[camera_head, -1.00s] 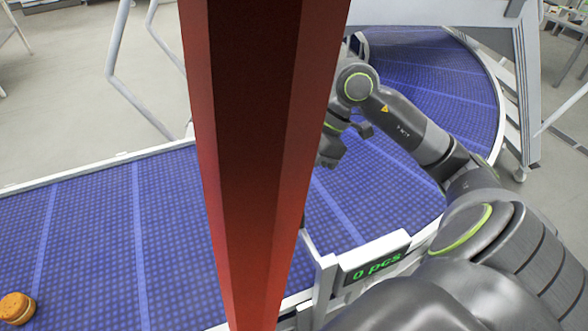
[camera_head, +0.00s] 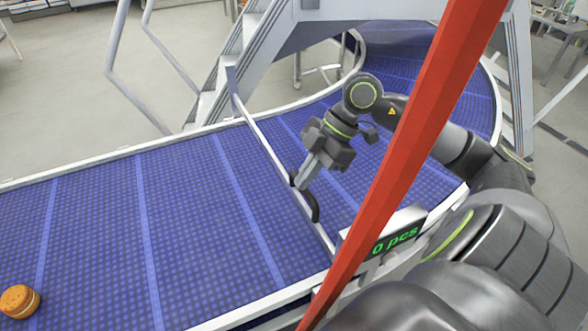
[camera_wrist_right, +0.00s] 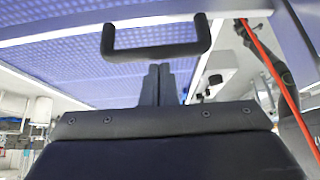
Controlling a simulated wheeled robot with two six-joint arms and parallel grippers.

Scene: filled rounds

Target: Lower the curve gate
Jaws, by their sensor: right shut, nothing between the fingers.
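A pale bar with a dark U-shaped handle (camera_head: 314,207) lies across the blue belt just before its curve. The bar (camera_head: 262,137) appears to be the curve gate and looks low over the belt. In the right wrist view the handle (camera_wrist_right: 155,52) stands just beyond my fingertips, with the bar (camera_wrist_right: 110,27) behind it. My right gripper (camera_head: 300,181) is shut and empty, at the handle in the head view. Its two fingers (camera_wrist_right: 164,72) also show together in the right wrist view; whether they touch the handle is unclear. My left gripper is not in view.
A long red bar (camera_head: 415,125) slants close in front of the head camera, hiding part of my right arm; its ends are out of view. A green "0 pcs" display (camera_head: 395,242) stands at the belt's near edge. An orange-brown round item (camera_head: 19,301) lies on the belt (camera_head: 190,200).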

